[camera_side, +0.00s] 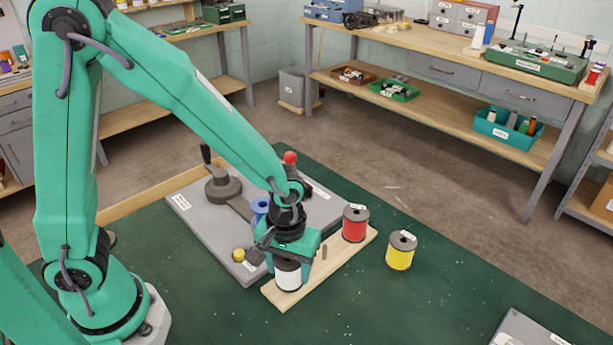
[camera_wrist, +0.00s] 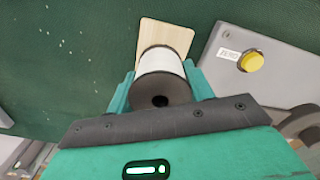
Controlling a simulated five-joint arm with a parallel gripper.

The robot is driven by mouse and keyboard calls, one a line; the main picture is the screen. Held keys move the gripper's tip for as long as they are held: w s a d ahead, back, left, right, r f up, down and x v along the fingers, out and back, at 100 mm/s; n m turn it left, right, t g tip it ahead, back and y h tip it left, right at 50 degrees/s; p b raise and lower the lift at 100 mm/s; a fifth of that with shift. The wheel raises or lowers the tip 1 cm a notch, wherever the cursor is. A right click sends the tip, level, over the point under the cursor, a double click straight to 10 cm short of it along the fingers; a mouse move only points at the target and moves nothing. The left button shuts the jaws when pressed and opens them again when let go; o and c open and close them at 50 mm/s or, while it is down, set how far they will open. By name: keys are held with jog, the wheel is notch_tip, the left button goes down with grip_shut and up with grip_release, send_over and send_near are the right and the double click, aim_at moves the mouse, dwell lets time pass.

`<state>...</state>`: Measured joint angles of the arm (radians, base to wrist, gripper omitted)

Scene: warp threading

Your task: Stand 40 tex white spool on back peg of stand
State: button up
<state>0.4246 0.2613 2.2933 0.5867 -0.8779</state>
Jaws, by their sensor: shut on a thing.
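A white spool (camera_side: 288,277) with dark end flanges is upright between the fingers of my gripper (camera_side: 289,260), which is shut on it. The wooden stand (camera_side: 313,273) lies below, its near end under the white spool. I cannot tell whether the spool touches the stand or hangs just above it. In the wrist view the white spool (camera_wrist: 162,62) shows its dark flange and centre hole, with the pale stand (camera_wrist: 150,38) beyond. A bare peg (camera_side: 324,252) stands mid-stand. A red spool (camera_side: 355,227) stands at the stand's far end.
A yellow spool (camera_side: 400,254) stands on the green mat (camera_side: 440,310), right of the stand. A grey plate (camera_side: 190,208) with a dark lever device (camera_side: 223,186), a blue spool-like part (camera_side: 260,207) and a yellow button (camera_side: 239,255) lies left. The mat's right side is mostly free.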

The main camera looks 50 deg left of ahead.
jog(key=shift+f, duration=0.6)
dwell(0.3)
jog(key=o, duration=1.1)
jog(key=shift+r, duration=3.9)
jog(key=shift+r, duration=0.1)
